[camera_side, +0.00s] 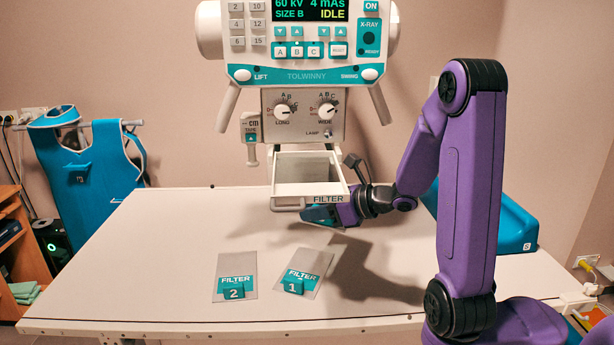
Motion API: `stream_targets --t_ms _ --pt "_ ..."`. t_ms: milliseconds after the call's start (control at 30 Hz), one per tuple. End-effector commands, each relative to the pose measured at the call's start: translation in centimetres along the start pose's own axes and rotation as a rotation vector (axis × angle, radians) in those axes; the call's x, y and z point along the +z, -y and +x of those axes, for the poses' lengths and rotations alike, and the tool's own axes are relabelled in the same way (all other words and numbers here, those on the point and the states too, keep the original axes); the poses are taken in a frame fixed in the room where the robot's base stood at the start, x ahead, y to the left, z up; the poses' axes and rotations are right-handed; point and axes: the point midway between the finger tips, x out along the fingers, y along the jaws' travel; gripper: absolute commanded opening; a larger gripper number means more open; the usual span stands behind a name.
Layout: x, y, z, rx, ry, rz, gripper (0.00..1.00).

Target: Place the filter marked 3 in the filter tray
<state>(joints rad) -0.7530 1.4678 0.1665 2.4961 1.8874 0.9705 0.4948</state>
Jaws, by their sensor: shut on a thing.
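The filter tray (283,186) is a white open-topped box labelled FILTER, pulled out under the machine's head. Its inside looks grey, and I cannot tell whether a plate lies in it. My gripper (316,213) is at the tray's lower front edge, its teal fingers shut on what looks like the tray's white handle (286,207). I see no filter marked 3. The filter marked 2 (236,268) and the filter marked 1 (311,268) lie flat on the table, each a grey plate with a teal numbered grip.
The X-ray head (300,103) with its dials hangs above and behind the tray. A tape holder (250,135) hangs on its left. The white table (130,270) has free room left of the filters. A teal cushion-like block (515,228) stands behind my arm.

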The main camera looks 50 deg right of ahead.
Motion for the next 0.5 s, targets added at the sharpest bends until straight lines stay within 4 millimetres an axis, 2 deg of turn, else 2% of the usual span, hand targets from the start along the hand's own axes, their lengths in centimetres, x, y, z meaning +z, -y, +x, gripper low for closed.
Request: stream_targets --t_ms 267,367,500 --pt "-1.5 4.4 -1.9 -0.093 0.000 0.038 0.00" --pt "-2.0 6.4 -3.0 -0.141 0.000 0.058 0.00" --pt "-2.7 10.0 -5.6 -0.237 0.001 0.094 0.00"
